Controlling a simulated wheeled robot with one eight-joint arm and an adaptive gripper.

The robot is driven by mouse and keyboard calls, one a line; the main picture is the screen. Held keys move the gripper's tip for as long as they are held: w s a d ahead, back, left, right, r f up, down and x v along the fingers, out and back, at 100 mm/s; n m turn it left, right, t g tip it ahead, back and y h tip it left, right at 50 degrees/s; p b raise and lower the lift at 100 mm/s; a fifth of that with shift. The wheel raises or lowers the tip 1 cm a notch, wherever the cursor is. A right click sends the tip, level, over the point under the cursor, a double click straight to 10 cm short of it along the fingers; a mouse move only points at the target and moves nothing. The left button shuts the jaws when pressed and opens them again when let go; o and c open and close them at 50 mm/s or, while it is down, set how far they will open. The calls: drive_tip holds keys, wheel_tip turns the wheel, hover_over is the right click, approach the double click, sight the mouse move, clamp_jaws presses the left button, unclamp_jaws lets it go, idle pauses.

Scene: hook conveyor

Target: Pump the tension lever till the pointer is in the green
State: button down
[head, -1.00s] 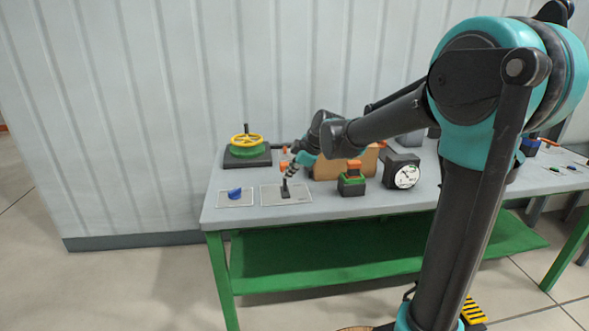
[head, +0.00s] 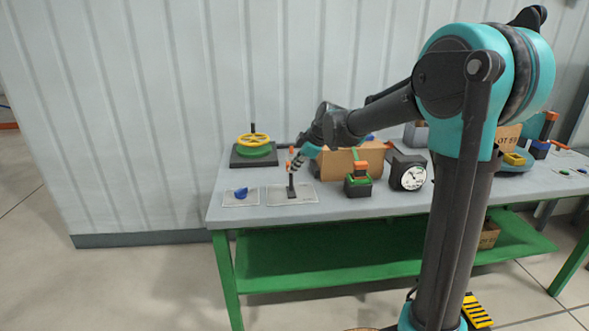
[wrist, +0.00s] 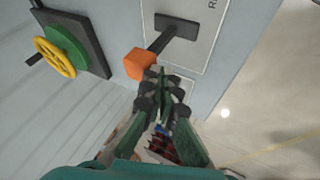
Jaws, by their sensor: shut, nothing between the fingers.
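The lever (head: 291,182) is a black rod with an orange knob, standing roughly upright on a pale plate on the bench. In the wrist view its orange knob (wrist: 139,64) sits at the left of my fingertips, with the rod running up to a dark base (wrist: 176,26). My gripper (wrist: 155,72) is shut and empty, right beside the knob; I cannot tell whether it touches. In the head view my gripper (head: 297,162) is at the lever's top and partly covers it. A black-cased gauge (head: 413,178) with a white dial stands to the right; its pointer is too small to read against any green.
A yellow handwheel on a green base (head: 253,148) stands at the back left. A blue knob (head: 241,192) is left of the lever. A black and green block with an orange top (head: 359,180) and a cardboard box (head: 340,165) stand right of it.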

drive_tip(key=shift+w+a+r+g+h, duration=0.15)
drive_tip(key=shift+w+g, duration=0.3)
drive_tip(key=shift+w, duration=0.2)
drive_tip(key=shift+w+a+r+g+h, duration=0.1)
drive_tip(key=shift+w+g+h, duration=0.05)
drive_tip(key=shift+w+g, duration=0.4)
drive_tip(key=w, duration=0.1)
drive_tip(key=w+g, duration=0.2)
drive_tip(key=shift+a+m, duration=0.25)
drive_tip(key=shift+m, duration=0.15)
drive_tip(key=shift+w+a+f, duration=0.2)
drive_tip(key=shift+w, duration=0.55)
